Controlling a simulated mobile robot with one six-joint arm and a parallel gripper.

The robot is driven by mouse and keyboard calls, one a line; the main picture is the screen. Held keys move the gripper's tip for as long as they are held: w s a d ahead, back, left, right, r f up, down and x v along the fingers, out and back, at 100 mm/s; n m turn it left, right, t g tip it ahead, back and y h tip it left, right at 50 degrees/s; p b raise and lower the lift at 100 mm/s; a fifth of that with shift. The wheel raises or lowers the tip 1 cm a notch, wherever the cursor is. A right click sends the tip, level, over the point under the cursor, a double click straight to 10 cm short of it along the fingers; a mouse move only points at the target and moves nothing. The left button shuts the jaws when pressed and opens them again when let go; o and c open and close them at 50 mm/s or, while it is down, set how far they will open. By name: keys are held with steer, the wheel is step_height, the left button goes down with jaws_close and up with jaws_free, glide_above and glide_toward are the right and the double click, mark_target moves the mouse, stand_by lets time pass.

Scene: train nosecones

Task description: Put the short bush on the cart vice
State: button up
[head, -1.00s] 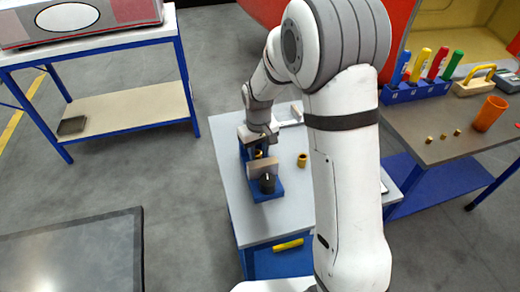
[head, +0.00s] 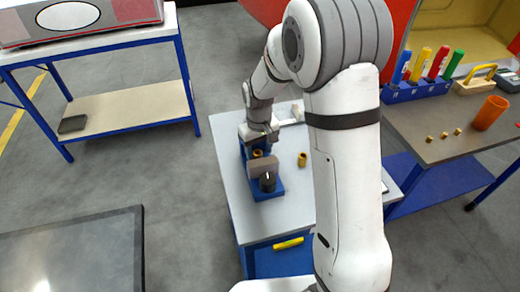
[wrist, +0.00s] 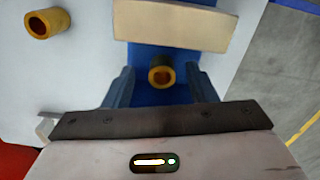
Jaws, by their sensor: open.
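The cart vice (head: 273,191) is blue with a pale jaw plate and stands on the grey cart top. The plate also shows in the wrist view (wrist: 178,22). A brass-coloured bush (head: 257,153) stands on the vice's blue bed beside the plate; it also shows in the wrist view (wrist: 161,74). It looks like the short one. My gripper (wrist: 160,82) is open, its fingers on either side of this bush in the picture, with gaps on both sides. Its height above the bush is unclear. Another, taller-looking bush (head: 302,159) stands on the cart top right of the vice.
The cart top (head: 237,217) is clear in front of the vice. A brown table (head: 430,115) on the right holds several small brass pieces, an orange cup (head: 489,113) and a blue rack of markers (head: 414,92). A yellow-handled object (head: 288,244) lies on the cart's lower shelf.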

step_height(320, 180, up, 11)
steer(key=s+d+r+m+t, duration=0.1)
steer(key=s+d, duration=0.4)
steer(key=s, duration=0.6)
steer(key=s+d+r+m+t, duration=0.2)
steer(key=s+d+r+m, duration=0.1)
steer(key=s, duration=0.8)
steer(key=d+r, duration=0.1)
steer(key=d, duration=0.1)
steer(key=shift+s+d+m+b, duration=0.3)
steer(key=shift+d+m+b, duration=0.05)
steer(key=shift+m, duration=0.05)
